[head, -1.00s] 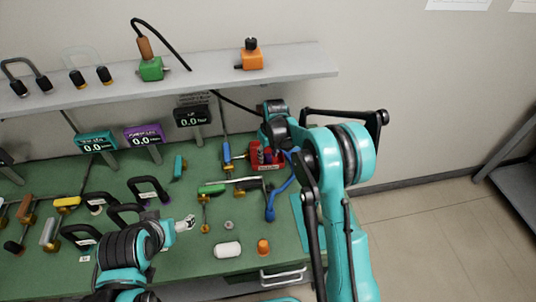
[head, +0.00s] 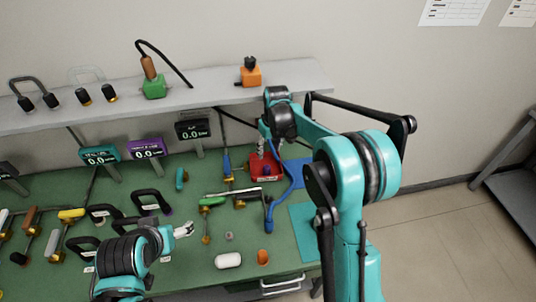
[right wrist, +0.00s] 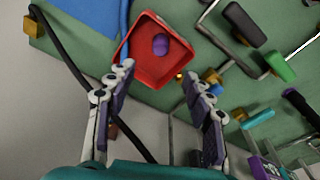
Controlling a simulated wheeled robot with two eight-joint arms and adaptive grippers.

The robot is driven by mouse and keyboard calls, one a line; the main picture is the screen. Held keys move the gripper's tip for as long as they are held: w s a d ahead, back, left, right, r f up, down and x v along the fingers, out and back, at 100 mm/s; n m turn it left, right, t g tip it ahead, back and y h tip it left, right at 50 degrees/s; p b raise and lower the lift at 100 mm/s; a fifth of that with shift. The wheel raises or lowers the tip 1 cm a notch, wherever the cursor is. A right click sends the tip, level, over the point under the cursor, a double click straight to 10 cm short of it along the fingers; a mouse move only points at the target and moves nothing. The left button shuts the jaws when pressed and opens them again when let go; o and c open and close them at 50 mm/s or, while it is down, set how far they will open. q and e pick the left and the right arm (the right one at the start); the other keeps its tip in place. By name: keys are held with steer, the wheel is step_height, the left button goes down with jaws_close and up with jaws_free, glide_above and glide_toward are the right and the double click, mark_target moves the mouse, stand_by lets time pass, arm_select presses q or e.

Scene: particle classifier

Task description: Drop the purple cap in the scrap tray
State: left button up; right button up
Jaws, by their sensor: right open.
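The purple cap (right wrist: 160,45) lies inside the red scrap tray (right wrist: 138,74) in the right wrist view, apart from the tray's walls. In the head view the red tray (head: 264,176) sits at the back right of the green bench, and I cannot make out the cap there. My right gripper (right wrist: 158,74) is open and empty, its fingers apart near the tray's rim; in the head view it hangs above the tray. My left gripper (head: 184,230) is over the bench at centre left; its jaws are too small to read.
A white cylinder (head: 228,261) and an orange cap (head: 262,257) stand near the front edge. Displays and several handled tools fill the left. A grey shelf (head: 215,98) runs above the back.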

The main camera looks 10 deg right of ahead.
steer(key=s+d+r+m+t, duration=0.2)
steer(key=s+r, duration=0.9)
steer(key=s, duration=0.1)
steer(key=s+d+f+m+t, duration=0.2)
steer(key=s+t, duration=0.1)
steer(key=s, duration=1.5)
steer(key=shift+d+t+h, duration=0.2)
steer(key=shift+t+h, duration=0.1)
step_height(320, 180, down, 2)
steer(key=shift+f+b, duration=0.15)
steer(key=shift+b, duration=0.95)
